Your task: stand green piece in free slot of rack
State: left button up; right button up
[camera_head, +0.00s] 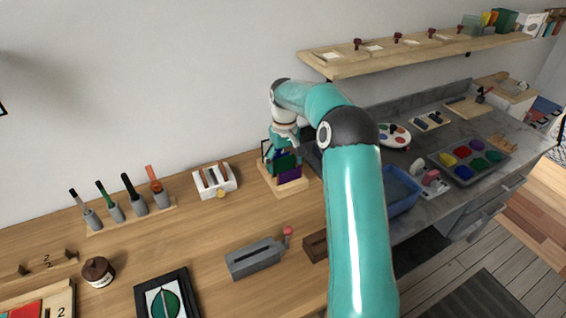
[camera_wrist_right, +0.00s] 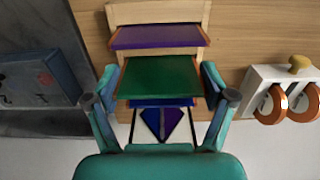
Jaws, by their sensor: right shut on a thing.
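The green piece (camera_wrist_right: 160,78) is a flat panel with thin orange-brown side edges. In the wrist view it is between the two fingers of my right gripper (camera_wrist_right: 159,90), which is shut on it. In the head view the green piece (camera_head: 285,164) is at the wooden rack (camera_head: 298,190), behind a purple piece (camera_head: 290,176). The purple piece (camera_wrist_right: 158,37) stands in the rack (camera_wrist_right: 160,12) in the wrist view. A blue piece shows under the green one. Whether the green piece's lower edge is in a slot is hidden. My left gripper is not in view.
A white holder (camera_head: 214,181) with brown-handled items stands left of the rack. A grey box (camera_head: 255,258) lies in front of it. A blue tray (camera_head: 402,192) is to the right, partly behind my right arm. Bare wood lies around the rack's left front.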

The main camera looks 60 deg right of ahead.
jog(key=shift+f+b, duration=0.55)
jog(key=shift+f, duration=0.45)
dwell(0.4)
jog(key=o, duration=1)
jog(key=shift+s+r+p, duration=0.1)
jog(key=shift+r+p, duration=3.1)
jog(key=shift+r, duration=0.35)
jog(key=shift+f, duration=0.1)
